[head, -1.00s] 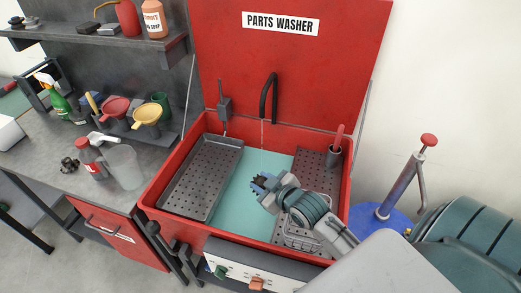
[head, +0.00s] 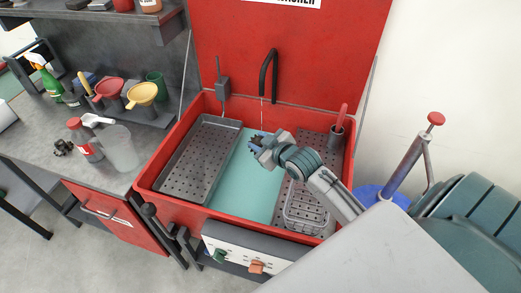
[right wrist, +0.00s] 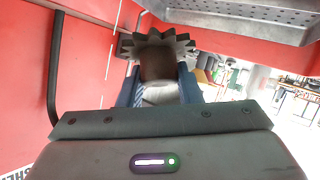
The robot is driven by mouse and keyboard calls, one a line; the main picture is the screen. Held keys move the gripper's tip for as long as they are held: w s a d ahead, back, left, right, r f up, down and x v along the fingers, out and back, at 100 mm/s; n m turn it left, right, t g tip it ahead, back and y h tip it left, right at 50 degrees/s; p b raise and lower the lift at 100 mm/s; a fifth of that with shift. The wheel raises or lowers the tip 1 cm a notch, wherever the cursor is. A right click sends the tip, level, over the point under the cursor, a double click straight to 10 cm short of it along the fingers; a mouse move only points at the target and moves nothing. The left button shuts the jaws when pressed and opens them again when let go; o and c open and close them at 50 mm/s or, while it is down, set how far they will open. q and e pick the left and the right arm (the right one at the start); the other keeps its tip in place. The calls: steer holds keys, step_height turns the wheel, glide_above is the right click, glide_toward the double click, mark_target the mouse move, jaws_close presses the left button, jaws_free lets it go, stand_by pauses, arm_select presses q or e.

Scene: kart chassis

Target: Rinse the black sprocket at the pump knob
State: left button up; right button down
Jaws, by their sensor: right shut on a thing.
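My right gripper (head: 262,145) is shut on the black sprocket (head: 256,139), holding it above the teal basin floor (head: 245,190) of the red parts washer. In the right wrist view the toothed sprocket (right wrist: 157,40) sits between the blue fingertips (right wrist: 157,88). The black spout (head: 267,75) curves above and behind it. A thin pale stream (head: 262,112) drops from the spout towards the sprocket; I cannot tell whether it touches it. On the washer's front panel are a green knob (head: 219,256) and an orange knob (head: 256,267); neither is readable as the pump knob. My left gripper is out of view.
A perforated tray (head: 200,160) fills the basin's left side. A wire basket (head: 305,210) and a red-handled tool in a cup (head: 338,130) stand at the right. The red rim (head: 148,178) surrounds the basin. Bottles and funnels crowd the left bench.

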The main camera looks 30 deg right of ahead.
steer(key=w, duration=0.1)
steer(key=w+d+b, duration=0.1)
steer(key=w+f+b, duration=0.1)
steer(key=shift+w+d, duration=0.15)
steer(key=shift+d, duration=0.2)
steer(key=shift+w+d, duration=0.15)
steer(key=shift+w, duration=0.15)
steer(key=shift+w+d+f, duration=0.1)
steer(key=shift+w+d, duration=0.3)
steer(key=shift+w, duration=0.35)
steer(key=shift+w+d+f, duration=0.1)
steer(key=shift+w+d, duration=0.25)
steer(key=shift+w, duration=0.4)
steer(key=shift+s+d, duration=0.15)
steer(key=shift+d, duration=0.05)
steer(key=shift+s+d, duration=0.2)
steer(key=shift+d, duration=0.15)
steer(key=shift+w+a, duration=0.1)
steer(key=shift+w+a, duration=0.25)
steer(key=shift+a, duration=0.2)
steer(key=shift+s+d+p, duration=0.1)
steer(key=shift+d+p, duration=0.05)
steer(key=shift+p, duration=0.2)
steer(key=shift+s+d, duration=0.25)
steer(key=shift+d, duration=0.15)
